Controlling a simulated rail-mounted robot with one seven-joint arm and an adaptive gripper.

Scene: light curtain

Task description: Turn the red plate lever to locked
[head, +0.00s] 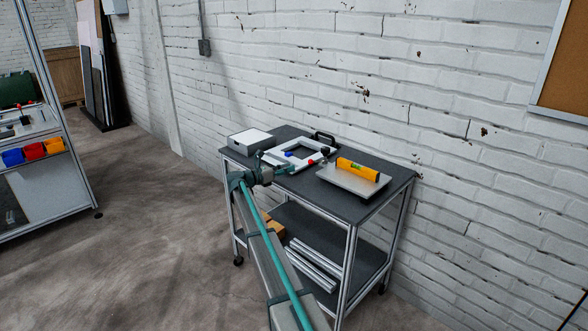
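A white frame-like plate (300,152) lies on the dark top of a wheeled cart (345,207). Small red parts show on its right side, one red part (311,162) near the front right; I cannot tell which is the lever or how it is turned. A small blue part (289,154) sits on its left side. My arm reaches up from the bottom, and my gripper (286,170) is at the near edge of the white plate, just left of the red part. Its fingers are too small to tell open from shut, and I cannot tell whether they touch anything.
A yellow-orange spirit level (357,169) lies on a grey plate (350,183) to the right. A grey box (251,140) stands at the cart's left back, a black handle-like thing (323,138) at the back. The brick wall is close behind. A shelf rack (40,150) stands far left.

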